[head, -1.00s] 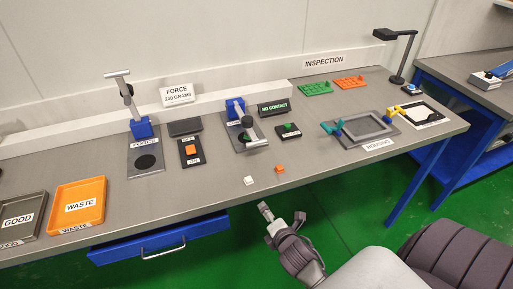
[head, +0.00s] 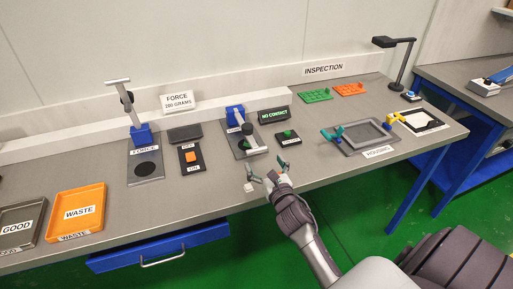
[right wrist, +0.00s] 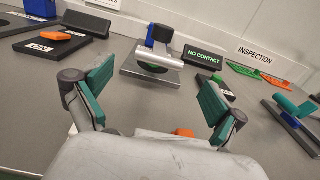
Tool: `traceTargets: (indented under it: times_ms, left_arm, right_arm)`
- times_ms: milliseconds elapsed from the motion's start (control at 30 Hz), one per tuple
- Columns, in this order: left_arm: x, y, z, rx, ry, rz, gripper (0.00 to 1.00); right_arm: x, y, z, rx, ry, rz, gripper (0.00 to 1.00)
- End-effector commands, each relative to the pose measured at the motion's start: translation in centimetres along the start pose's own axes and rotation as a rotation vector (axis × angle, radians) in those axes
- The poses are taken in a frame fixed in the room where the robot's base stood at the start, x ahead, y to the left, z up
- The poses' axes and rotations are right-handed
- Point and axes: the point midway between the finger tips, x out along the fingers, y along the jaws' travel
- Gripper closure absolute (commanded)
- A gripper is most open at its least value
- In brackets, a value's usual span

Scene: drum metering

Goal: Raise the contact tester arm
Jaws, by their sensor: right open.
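The contact tester (head: 236,114) is a blue upright on a grey plate, with a hinged arm ending in a light grey crossbar handle (head: 257,151). The arm is down, leaning forward over the plate. The tester also shows in the right wrist view (right wrist: 162,33), with its handle (right wrist: 153,60) low across the plate. A display (head: 274,116) beside it reads "NO CONTACT". My right gripper (head: 267,171) is open and empty, over the front of the bench and short of the handle. In the right wrist view its fingers (right wrist: 155,95) are wide apart. My left gripper is not in view.
A green-button box (head: 288,138) stands right of the tester, an orange switch box (head: 191,157) and the force tester (head: 141,134) left.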

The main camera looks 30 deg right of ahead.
Motion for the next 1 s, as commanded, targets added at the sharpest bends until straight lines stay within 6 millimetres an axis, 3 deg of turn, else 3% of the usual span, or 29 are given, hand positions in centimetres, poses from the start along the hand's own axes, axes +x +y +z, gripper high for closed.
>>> traceTargets:
  times_ms: [100, 333, 767, 1000]
  left_arm:
    - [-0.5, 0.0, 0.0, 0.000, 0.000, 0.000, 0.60]
    - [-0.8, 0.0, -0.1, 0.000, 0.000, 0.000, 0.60]
    - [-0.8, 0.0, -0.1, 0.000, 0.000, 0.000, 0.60]
    - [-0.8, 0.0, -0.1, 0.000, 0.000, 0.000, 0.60]
  right_arm:
    - [2.6, 0.0, 0.2, 0.002, 0.000, -0.001, 0.04]
    - [6.0, 0.0, 0.0, 0.001, 0.001, -0.001, 0.04]
    - [6.9, 0.0, -0.1, 0.002, 0.001, 0.000, 0.04]
    - [6.9, 0.0, -0.1, 0.002, 0.002, 0.000, 0.43]
